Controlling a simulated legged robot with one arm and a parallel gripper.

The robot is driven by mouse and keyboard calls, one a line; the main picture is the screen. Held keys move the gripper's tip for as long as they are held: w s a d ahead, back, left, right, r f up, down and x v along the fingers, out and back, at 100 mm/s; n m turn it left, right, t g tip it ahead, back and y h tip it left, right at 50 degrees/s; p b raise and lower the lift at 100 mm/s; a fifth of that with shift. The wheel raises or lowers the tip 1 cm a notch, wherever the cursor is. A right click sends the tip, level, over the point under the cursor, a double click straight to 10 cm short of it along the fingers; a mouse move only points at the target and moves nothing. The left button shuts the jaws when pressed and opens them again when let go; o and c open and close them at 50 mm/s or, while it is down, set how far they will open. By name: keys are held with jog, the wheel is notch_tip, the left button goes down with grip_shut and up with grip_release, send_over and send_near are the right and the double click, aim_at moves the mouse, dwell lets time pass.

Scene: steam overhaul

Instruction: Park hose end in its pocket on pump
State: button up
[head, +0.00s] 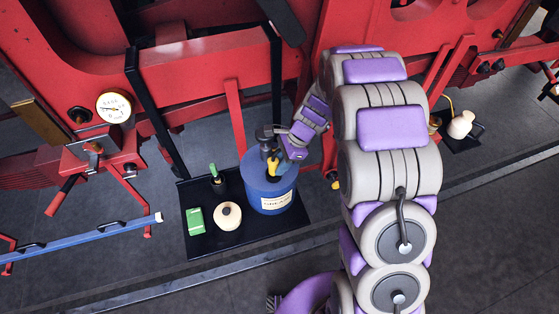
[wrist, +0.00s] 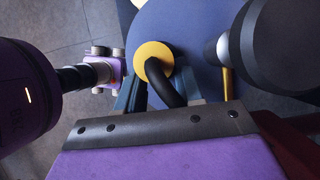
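The pump is a blue grease drum (head: 270,185) with a white label and a dark pump head (head: 266,134) on top. In the wrist view its blue lid (wrist: 195,30) fills the upper middle. A black hose (wrist: 170,88) curves down to a round yellow piece (wrist: 153,61) over the lid; yellow also shows in the head view (head: 272,166). I cannot tell whether the hose end sits inside a pocket. My gripper (wrist: 168,88) is at the hose, its two dark fingers apart on either side, with a gap visible at the left finger. In the head view my gripper (head: 284,158) is beside the pump head.
The drum stands on a black tray (head: 200,250) with a green box (head: 195,220), a cream round pot (head: 228,215) and a green-handled tool (head: 214,173). Red machinery with black uprights rises close behind. A large dark cylinder (wrist: 270,45) is close right of my fingers.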

jog(key=o, duration=0.4)
jog(key=shift+o, duration=0.2)
jog(key=b+v, duration=0.1)
jog(key=v, duration=1.6)
jog(key=s+d+f+n+h+b, duration=0.1)
jog(key=s+f+n+b, duration=0.3)
jog(key=s, duration=0.7)
jog(key=s+d+f+n+h+b, duration=0.2)
jog(key=s+f+n+b, duration=0.3)
jog(key=s, duration=0.7)
jog(key=s+d+f+n+h+b, duration=0.1)
jog(key=s+f+n+b, duration=0.3)
jog(key=s, duration=0.7)
jog(key=n+h+b, duration=0.1)
jog(key=n+b, duration=0.1)
jog(key=b, duration=0.2)
jog(key=shift+s+d+f, duration=0.2)
jog(key=shift+s+d, duration=0.15)
jog(key=shift+s, duration=0.05)
